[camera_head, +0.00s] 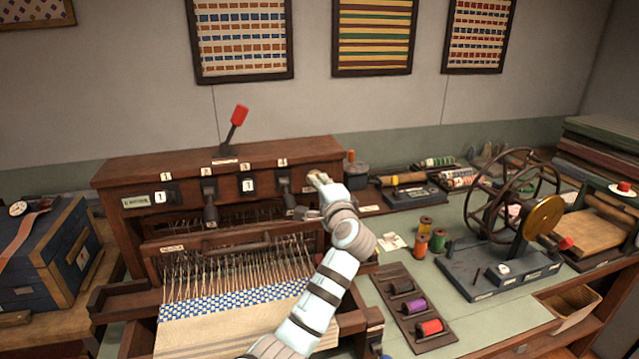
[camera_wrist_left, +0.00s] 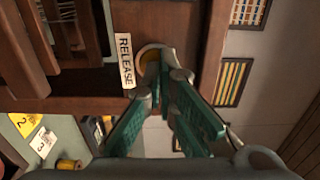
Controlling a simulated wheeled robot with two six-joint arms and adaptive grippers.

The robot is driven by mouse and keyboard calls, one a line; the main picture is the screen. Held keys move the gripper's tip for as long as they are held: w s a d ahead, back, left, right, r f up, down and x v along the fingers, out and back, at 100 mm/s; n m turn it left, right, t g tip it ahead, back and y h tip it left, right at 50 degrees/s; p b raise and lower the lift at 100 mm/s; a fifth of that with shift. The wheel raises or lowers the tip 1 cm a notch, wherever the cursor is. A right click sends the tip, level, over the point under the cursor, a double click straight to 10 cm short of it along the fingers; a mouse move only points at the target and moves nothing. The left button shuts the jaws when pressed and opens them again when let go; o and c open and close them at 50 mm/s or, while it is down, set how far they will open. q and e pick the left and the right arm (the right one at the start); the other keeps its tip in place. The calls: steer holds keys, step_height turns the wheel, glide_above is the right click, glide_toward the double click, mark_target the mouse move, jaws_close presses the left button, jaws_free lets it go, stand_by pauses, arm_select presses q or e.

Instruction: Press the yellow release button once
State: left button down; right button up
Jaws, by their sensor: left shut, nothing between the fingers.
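The yellow release button (camera_wrist_left: 149,56) is a round disc on the wooden front panel of the loom box (camera_head: 226,160). Beside it in the left wrist view is a white label reading RELEASE (camera_wrist_left: 126,61). My left gripper (camera_head: 317,181) is at the right end of the panel, shut and empty. In the left wrist view its closed fingertips (camera_wrist_left: 160,60) overlap the button and hide part of it. They look very close to its face, but I cannot tell whether they touch or press it. My right gripper is not in view.
A red-tipped lever (camera_head: 237,117) stands up from the box top. Dark levers (camera_head: 210,203) stick out of the panel to the left. A spool rack (camera_head: 414,306) and a wheeled winder (camera_head: 513,235) stand on the bench to the right.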

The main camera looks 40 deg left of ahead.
arm_select(q)
steer(key=shift+w+a+r, duration=0.25)
steer(key=shift+a+r, duration=0.05)
steer(key=shift+a, duration=0.25)
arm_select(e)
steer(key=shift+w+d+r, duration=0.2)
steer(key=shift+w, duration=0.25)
arm_select(q)
steer(key=shift+s+p, duration=0.1)
steer(key=shift+p, duration=0.2)
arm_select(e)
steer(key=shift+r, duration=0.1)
arm_select(q)
steer(key=v, duration=1.4)
steer(key=shift+p, duration=0.35)
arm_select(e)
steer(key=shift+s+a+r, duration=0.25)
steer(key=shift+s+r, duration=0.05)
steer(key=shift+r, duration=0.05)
